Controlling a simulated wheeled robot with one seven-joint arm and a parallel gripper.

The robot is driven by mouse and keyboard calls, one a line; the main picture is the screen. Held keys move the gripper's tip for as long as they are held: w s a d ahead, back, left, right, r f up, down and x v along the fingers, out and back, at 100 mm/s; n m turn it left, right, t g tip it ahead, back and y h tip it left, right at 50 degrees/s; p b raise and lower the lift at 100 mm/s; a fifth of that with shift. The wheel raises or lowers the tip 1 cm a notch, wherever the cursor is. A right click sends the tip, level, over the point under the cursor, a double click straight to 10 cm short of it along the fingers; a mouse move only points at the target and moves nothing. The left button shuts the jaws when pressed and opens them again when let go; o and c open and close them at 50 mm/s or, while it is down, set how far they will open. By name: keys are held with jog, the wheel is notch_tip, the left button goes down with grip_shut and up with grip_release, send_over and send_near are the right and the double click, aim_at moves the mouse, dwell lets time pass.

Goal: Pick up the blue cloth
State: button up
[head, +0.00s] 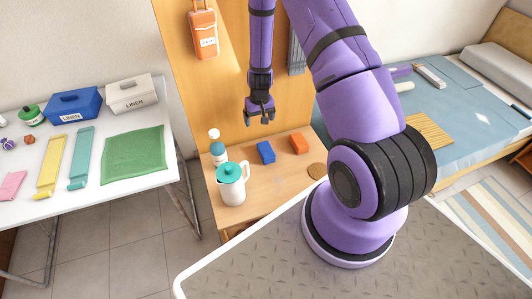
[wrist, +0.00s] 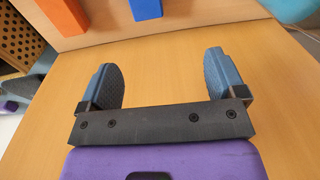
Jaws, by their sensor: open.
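A small blue folded piece (head: 265,153), the likely blue cloth, lies on the small wooden desk (head: 260,188). Its lower end also shows at the top edge of the wrist view (wrist: 147,8). My gripper (head: 260,120) hangs above the back part of this desk, pointing down. It is open and empty, with only bare wood between its fingers in the wrist view (wrist: 160,72). The blue piece lies apart from the fingers, beyond their tips in the wrist view.
A white jug with teal lid (head: 231,187) and a bottle (head: 218,153) stand on the left. A wooden panel (head: 215,95) rises behind. A white table (head: 100,190) stands at left.

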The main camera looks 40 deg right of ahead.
jog(key=shift+g, duration=0.3)
jog(key=f, duration=0.2)
jog(key=s+f, duration=0.1)
jog(key=f, duration=0.1)
jog(key=s+d+f, duration=0.1)
jog(key=f, duration=0.1)
jog(key=shift+f, duration=0.3)
send_over(266, 150)
jog(key=f, duration=0.3)
jog(key=w+f, duration=0.1)
jog(key=f, duration=0.1)
jog(key=shift+s+f, duration=0.2)
jog(key=shift+f, duration=1.2)
jog(key=shift+s+f, duration=0.2)
jog(key=shift+f, duration=1.15)
jog(key=shift+d, duration=0.1)
jog(key=c, duration=1.1)
jog(key=shift+r, duration=0.1)
